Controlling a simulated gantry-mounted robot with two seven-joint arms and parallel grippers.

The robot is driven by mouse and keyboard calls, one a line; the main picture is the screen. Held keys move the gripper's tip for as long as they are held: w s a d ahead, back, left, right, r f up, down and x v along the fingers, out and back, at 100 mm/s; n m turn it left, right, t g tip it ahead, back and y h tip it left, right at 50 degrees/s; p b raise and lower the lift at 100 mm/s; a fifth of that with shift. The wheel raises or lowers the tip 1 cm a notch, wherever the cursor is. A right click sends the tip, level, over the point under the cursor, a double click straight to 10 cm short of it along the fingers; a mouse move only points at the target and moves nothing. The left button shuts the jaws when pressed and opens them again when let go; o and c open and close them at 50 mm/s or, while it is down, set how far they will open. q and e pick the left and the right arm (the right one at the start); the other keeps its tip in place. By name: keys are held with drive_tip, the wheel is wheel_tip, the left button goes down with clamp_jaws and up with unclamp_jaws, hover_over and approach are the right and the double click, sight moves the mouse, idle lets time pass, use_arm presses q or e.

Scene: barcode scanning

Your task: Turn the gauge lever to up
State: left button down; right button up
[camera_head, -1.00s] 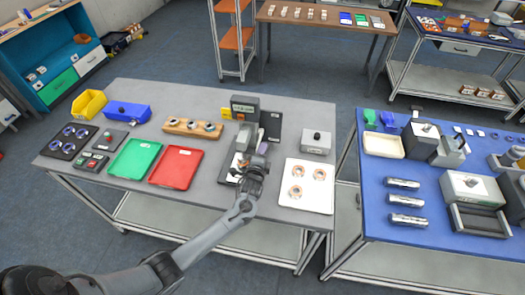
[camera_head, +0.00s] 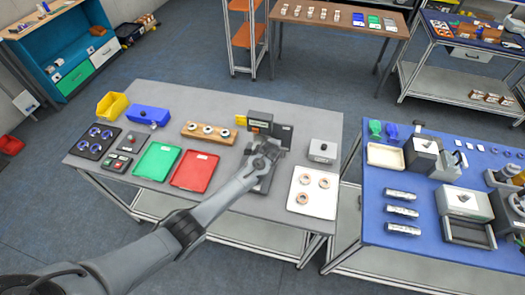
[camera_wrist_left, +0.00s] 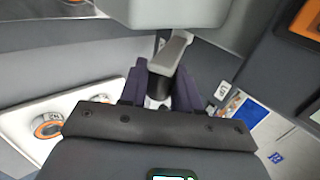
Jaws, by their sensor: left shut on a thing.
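The gauge (camera_head: 259,121) is a dark grey device with a small display near the back of the grey table. Its lever (camera_wrist_left: 171,52) is a short grey bar hanging below the grey gauge body in the left wrist view. My left gripper (camera_head: 269,149) is in front of the gauge and hides the lever and lower part in the head view. In the left wrist view, the dark fingers of my left gripper (camera_wrist_left: 161,88) are shut around the lever's lower end. Its exact angle is hard to tell. My right gripper is not in view.
A white tray with copper-coloured rings (camera_head: 301,210) lies to the right of the arm, with a grey box (camera_head: 322,150) behind it. A red tray (camera_head: 194,183), a green tray (camera_head: 143,173) and a wooden block with rings (camera_head: 220,140) are to the left.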

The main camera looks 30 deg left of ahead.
use_arm(q)
drive_tip(key=shift+w+r+g, duration=0.2)
drive_tip(key=shift+r+g, duration=0.05)
drive_tip(key=shift+g, duration=0.15)
drive_tip(key=c, duration=0.9)
unclamp_jaws()
drive_tip(key=shift+s+r+p, duration=0.3)
drive_tip(key=shift+s+r, duration=0.05)
drive_tip(key=shift+r, duration=0.25)
drive_tip(key=shift+v, duration=4.75)
